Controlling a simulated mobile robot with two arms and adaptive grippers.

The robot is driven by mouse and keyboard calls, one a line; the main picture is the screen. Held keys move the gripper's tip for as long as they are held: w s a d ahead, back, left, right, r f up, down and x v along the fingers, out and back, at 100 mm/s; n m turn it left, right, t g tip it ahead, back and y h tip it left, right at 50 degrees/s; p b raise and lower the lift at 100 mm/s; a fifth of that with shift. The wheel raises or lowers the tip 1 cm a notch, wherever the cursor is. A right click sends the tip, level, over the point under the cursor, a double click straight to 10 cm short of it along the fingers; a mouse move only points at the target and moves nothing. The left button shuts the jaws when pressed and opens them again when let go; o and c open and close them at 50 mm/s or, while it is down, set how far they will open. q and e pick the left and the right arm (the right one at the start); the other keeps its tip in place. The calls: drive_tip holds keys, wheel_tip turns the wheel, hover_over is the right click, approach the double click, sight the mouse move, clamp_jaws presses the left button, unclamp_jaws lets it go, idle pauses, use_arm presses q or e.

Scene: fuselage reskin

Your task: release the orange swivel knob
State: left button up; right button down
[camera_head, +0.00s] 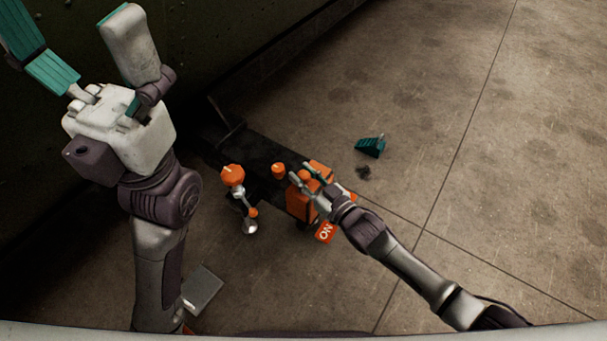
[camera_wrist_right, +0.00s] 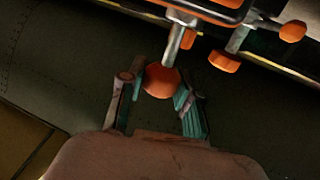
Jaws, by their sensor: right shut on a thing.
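An orange knob (camera_wrist_right: 162,80) on a metal shaft sits between the two fingers of my right gripper (camera_wrist_right: 156,90) in the right wrist view. The gripper is shut on this knob, with the teal pads at its sides. In the head view my right gripper (camera_head: 302,175) is at the orange equipment (camera_head: 300,203), and its fingers partly hide the held knob. My left gripper (camera_head: 68,14) is at the upper left, its teal-padded fingers spread wide and empty, well away from the knobs.
Another orange knob (camera_head: 232,175) stands on a jointed metal arm to the left, and a smaller one (camera_head: 278,169) is beside my right gripper. A teal block (camera_head: 371,147) lies on the floor. The floor to the right is mostly clear.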

drive_tip(key=c, duration=0.8)
unclamp_jaws()
drive_tip(key=shift+r, duration=0.35)
drive_tip(key=shift+f, duration=0.1)
drive_tip(key=shift+s+d, duration=0.1)
drive_tip(key=shift+s+d+f, duration=0.1)
drive_tip(key=shift+s+d, duration=0.1)
drive_tip(key=shift+s, duration=0.05)
drive_tip(key=v, duration=1.1)
